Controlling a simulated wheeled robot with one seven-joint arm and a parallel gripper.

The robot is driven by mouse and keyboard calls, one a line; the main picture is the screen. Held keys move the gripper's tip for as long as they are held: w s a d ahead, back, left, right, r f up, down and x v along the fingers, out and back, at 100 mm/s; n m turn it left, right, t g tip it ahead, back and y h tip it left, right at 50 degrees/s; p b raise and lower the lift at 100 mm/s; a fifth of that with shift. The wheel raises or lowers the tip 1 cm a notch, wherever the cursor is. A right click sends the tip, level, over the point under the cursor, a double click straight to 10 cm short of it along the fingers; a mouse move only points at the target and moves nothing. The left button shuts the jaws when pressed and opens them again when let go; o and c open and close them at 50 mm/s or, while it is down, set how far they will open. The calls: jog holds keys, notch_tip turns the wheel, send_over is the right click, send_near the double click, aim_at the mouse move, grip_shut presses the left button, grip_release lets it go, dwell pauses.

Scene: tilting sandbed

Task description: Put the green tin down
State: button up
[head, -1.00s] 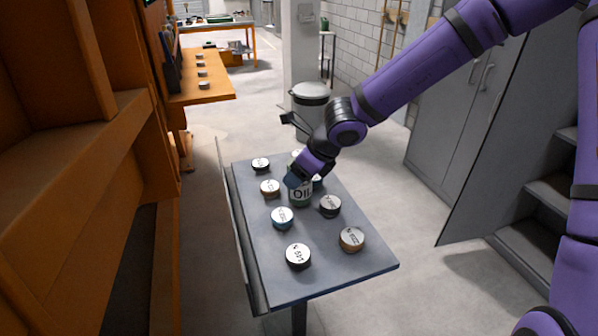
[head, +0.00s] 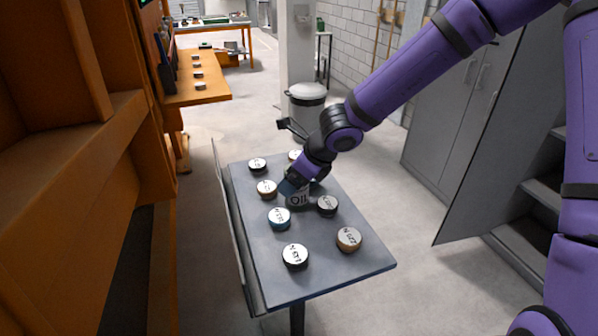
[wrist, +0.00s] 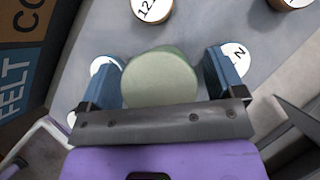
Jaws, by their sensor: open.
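In the wrist view the tin's pale green round top (wrist: 160,80) lies between the two blue fingers of my gripper (wrist: 162,68). The fingers are open, one on each side of the tin. A narrow gap shows beside the right finger.
The table's front right corner is bare. An orange shelf unit (head: 75,190) stands left, grey cabinets (head: 455,120) right.

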jog(key=shift+r, duration=0.1)
jog(key=shift+r, duration=0.5)
jog(key=v, duration=1.2)
